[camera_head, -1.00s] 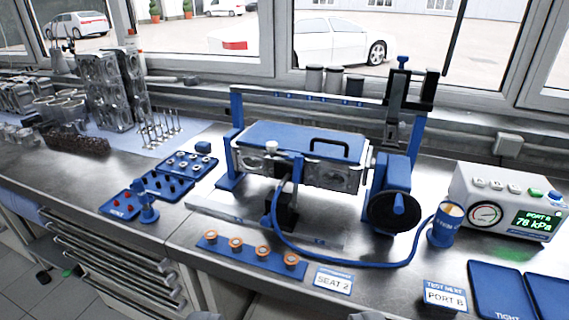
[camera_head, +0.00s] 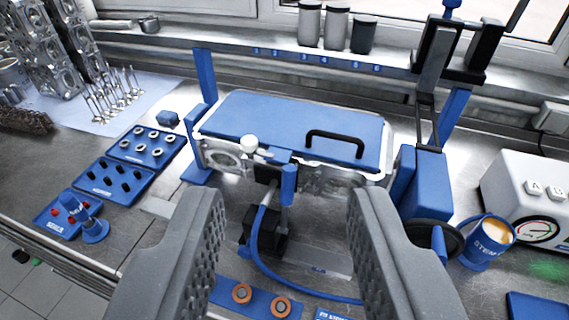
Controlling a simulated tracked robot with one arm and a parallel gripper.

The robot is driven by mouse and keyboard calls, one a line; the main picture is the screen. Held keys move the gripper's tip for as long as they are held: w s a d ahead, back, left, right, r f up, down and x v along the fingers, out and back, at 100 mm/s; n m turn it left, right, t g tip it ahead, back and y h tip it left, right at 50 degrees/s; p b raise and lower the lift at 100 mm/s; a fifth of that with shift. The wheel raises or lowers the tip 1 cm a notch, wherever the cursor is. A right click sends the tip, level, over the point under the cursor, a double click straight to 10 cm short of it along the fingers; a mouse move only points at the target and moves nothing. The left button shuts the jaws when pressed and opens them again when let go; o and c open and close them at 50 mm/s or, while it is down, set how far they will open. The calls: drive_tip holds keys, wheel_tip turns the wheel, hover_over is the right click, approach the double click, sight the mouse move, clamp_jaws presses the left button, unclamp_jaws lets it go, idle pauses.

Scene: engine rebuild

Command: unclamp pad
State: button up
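The blue fixture (camera_head: 198,88) holds a metal cylinder head (camera_head: 335,178) with a blue plate (camera_head: 250,115) and black handle on top. At the front of the head, a dark pad (camera_head: 268,174) sits against its face, with a blue hose running down from it. A white ball knob (camera_head: 249,143) and a blue upright lever (camera_head: 289,184) are beside the pad. A black base block (camera_head: 262,232) stands below. My gripper (camera_head: 285,205) is open and empty, its two grey fingers apart in front of the pad and lever, not visibly touching them.
Blue trays (camera_head: 112,180) of small parts and a blue hand tool (camera_head: 92,225) lie left. A blue strip with orange rings (camera_head: 225,292) lies in front. A blue mug (camera_head: 488,243), black handwheel (camera_head: 434,236) and white gauge box (camera_head: 525,190) stand right. Valves (camera_head: 110,100) stand at back left.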

drive_tip(key=shift+o, duration=0.5)
drive_tip(key=shift+d, duration=0.1)
drive_tip(key=m+g+p, duration=0.2)
drive_tip(key=g+p, duration=0.9)
drive_tip(key=p, duration=1.3)
hover_over(288, 183)
drive_tip(key=s, duration=0.4)
wheel_tip(288, 183, down, 14)
drive_tip(key=x, duration=0.9)
drive_tip(key=p+x, duration=0.1)
drive_tip(key=x, duration=0.3)
drive_tip(key=shift+w, duration=0.4)
clamp_jaws()
